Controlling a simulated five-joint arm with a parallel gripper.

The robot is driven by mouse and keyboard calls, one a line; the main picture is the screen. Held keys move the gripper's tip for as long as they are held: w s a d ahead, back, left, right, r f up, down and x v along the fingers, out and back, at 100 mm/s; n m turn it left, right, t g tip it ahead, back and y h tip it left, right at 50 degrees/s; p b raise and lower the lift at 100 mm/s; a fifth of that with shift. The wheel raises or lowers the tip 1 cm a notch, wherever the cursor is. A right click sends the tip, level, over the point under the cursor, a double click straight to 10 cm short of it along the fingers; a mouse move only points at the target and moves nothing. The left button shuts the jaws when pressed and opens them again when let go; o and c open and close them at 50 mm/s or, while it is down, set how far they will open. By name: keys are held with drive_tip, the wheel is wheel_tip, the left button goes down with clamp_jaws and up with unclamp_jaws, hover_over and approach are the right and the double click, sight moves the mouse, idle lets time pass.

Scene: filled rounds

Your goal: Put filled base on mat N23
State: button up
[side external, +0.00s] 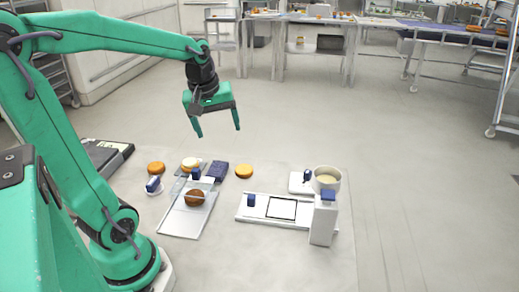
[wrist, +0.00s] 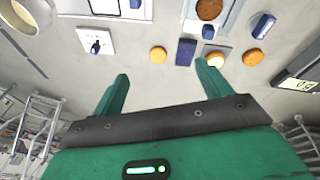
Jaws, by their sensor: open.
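A round base with a pale cream top (side external: 190,162) lies at the back of the work area, beside a dark blue block. It also shows in the wrist view (wrist: 213,58), just beyond the right finger. A white board with a black square outline (side external: 281,217) lies to the right; its edge shows at the top of the wrist view (wrist: 105,6). No N23 label is readable, so I cannot tell which surface is that mat. My gripper (side external: 217,130) is open and empty, high above the rounds; its fingers spread in the wrist view (wrist: 162,70).
Plain orange rounds (side external: 156,168) (side external: 244,171) flank the blue block (side external: 219,171). A brown round (side external: 195,197) sits on a pale tray (side external: 178,226). A bowl of cream (side external: 327,180) and a tall white dispenser (side external: 322,222) stand at the right. Front floor is clear.

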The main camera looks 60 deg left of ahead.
drive_tip(key=s+d+m+t, duration=0.1)
drive_tip(key=s+d+m, duration=0.2)
drive_tip(key=d+m, duration=0.3)
drive_tip(key=s+d+r+m+t+h, duration=0.1)
drive_tip(key=s+d+m, duration=0.3)
drive_tip(key=d+m, duration=0.2)
drive_tip(key=shift+s+d+t, duration=0.3)
drive_tip(key=shift+d+t, duration=0.1)
idle(0.5)
